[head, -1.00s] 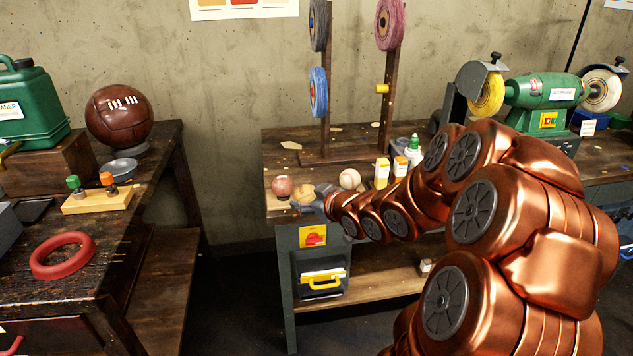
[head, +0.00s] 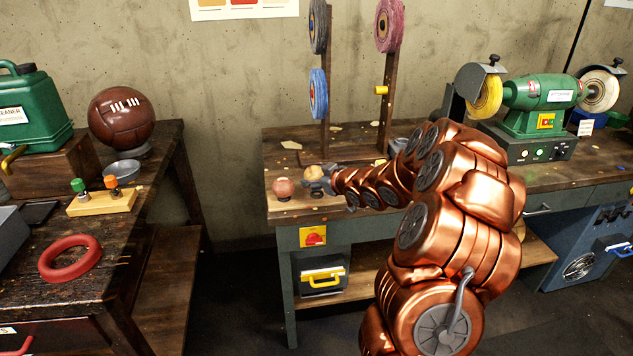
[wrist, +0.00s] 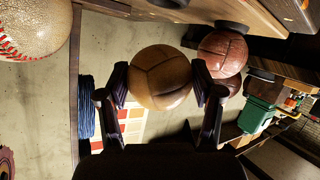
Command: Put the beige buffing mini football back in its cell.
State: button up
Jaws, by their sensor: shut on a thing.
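The beige mini football (head: 315,172) is pinched between the two fingers of my gripper (head: 322,178), above the left end of the back workbench. The wrist view shows the ball (wrist: 160,77) between both fingertips of my gripper (wrist: 160,84), clear of the bench. A reddish-brown mini ball (head: 284,187) stands just left of it on the bench; it also shows in the wrist view (wrist: 222,52). A white ball with red stitching (wrist: 30,25) shows in the wrist view and is hidden by my arm in the head view. I cannot make out the cell clearly.
The back workbench (head: 285,150) bears a rack with a blue wheel (head: 318,93) and a green grinder (head: 540,100). A left bench holds a large brown ball (head: 121,121), a green canister (head: 35,110) and a red ring (head: 70,258). Floor shows between the benches.

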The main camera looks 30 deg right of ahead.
jog(key=shift+w+d, duration=0.3)
jog(key=shift+w, duration=0.1)
jog(key=shift+w+d+f, duration=0.1)
jog(key=shift+f, duration=0.5)
jog(key=shift+w+d+f, duration=0.1)
jog(key=shift+f, duration=0.5)
jog(key=shift+f+p, duration=0.3)
jog(key=shift+f, duration=0.15)
jog(key=shift+f, duration=0.15)
jog(key=o, duration=1)
jog(key=shift+o, duration=0.2)
jog(key=shift+f+b, duration=0.1)
jog(key=shift+b, duration=0.2)
jog(key=shift+s, duration=0.1)
